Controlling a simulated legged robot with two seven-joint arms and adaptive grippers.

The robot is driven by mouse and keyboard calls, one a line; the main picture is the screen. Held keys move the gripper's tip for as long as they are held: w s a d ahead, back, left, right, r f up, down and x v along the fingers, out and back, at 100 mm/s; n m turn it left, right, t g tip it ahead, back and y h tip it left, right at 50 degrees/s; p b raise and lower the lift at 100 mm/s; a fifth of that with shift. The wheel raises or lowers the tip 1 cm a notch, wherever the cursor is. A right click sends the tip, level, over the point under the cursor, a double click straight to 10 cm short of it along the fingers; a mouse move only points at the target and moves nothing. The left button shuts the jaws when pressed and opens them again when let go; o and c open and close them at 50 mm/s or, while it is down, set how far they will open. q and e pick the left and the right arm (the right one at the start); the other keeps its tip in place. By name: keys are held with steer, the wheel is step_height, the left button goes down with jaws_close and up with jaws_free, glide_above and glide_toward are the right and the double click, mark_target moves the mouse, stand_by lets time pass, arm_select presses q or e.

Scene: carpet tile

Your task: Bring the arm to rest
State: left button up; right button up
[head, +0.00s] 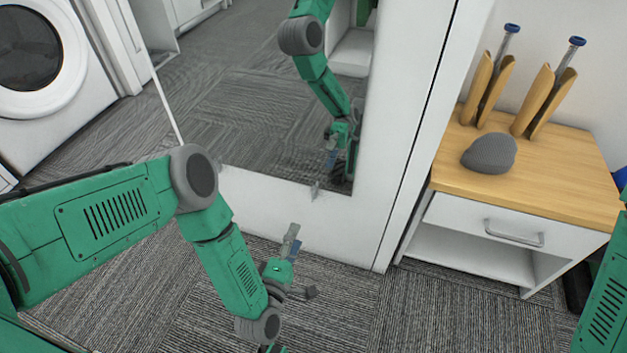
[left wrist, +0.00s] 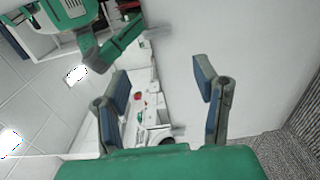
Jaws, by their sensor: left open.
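My left arm (head: 110,213) comes in from the left and bends down at the elbow in the head view. Its gripper (head: 300,264) is low in front of the white mirror-fronted cabinet, above the carpet. In the left wrist view the left gripper (left wrist: 162,78) shows two blue-padded fingers spread wide with nothing between them. Part of my right arm (head: 604,305) shows at the right edge of the head view; its gripper is out of sight.
A mirror (head: 255,100) on the white cabinet reflects my arm. To the right stands a wooden-topped side table (head: 560,180) with a grey rounded object (head: 489,153) and two wooden holders (head: 484,88). A washing machine (head: 60,75) shows upper left. Carpet (head: 340,310) lies clear below.

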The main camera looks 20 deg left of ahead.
arm_select(q)
steer(key=s+f+m+g+h, duration=0.2)
steer(key=s+m+g+h, duration=0.1)
steer(key=s+m+g, duration=0.6)
steer(key=s+a+r+m+g+y, duration=0.5)
steer(key=s+a+m+g, duration=0.5)
steer(key=s, duration=0.5)
step_height(320, 180, up, 19)
steer(key=t+h+p, duration=0.1)
steer(key=p, duration=1.7)
steer(key=shift+a+n+t, duration=0.3)
steer(key=shift+a, duration=0.15)
